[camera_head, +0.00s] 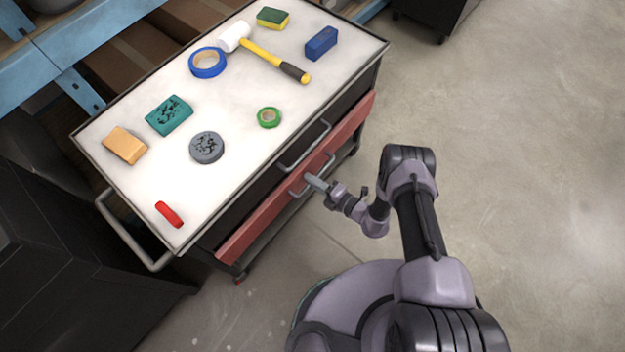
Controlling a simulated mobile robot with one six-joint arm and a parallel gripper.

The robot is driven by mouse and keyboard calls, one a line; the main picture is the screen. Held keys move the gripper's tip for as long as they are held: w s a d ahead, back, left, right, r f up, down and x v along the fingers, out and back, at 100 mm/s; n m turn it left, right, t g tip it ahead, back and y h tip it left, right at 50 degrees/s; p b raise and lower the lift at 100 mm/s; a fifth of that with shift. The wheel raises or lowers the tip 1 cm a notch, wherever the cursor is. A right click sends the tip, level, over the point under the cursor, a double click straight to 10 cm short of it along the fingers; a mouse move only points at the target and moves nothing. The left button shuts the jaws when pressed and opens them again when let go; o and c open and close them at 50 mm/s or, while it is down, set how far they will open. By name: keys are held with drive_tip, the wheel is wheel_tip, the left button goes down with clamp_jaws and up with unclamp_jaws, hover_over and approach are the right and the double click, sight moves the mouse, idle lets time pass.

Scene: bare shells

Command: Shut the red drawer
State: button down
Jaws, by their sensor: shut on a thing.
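The red drawer (262,222) is in the wheeled cart, below a dark drawer. Its front stands out from the cart's side, so it looks partly open. Its grey bar handle (329,162) sticks out near the middle of the front. My gripper (316,182) is at this handle, coming from the right, and is shut on it. The fingertips are small in the view and cover part of the bar. The inside of the drawer is not clearly seen.
The white cart top (250,190) holds a hammer (265,58), tape rolls, a red thing (169,214) and several blocks. The dark drawer's handle (305,149) is just above the red one. A push bar (128,232) is at the left. Open floor (520,150) lies to the right.

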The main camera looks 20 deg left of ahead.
idle(0.9)
drive_tip(key=shift+r+x, duration=0.15)
drive_tip(key=shift+x, duration=0.6)
drive_tip(key=shift+r+x, duration=0.15)
drive_tip(key=shift+x, duration=0.6)
drive_tip(key=c, duration=1.8)
unclamp_jaws()
drive_tip(key=shift+w, duration=0.1)
drive_tip(key=shift+o, duration=0.2)
drive_tip(key=shift+r, duration=0.1)
drive_tip(key=p+v, duration=0.5)
drive_tip(key=v, duration=1.2)
drive_tip(key=shift+s+d, duration=0.15)
drive_tip(key=shift+s, duration=0.1)
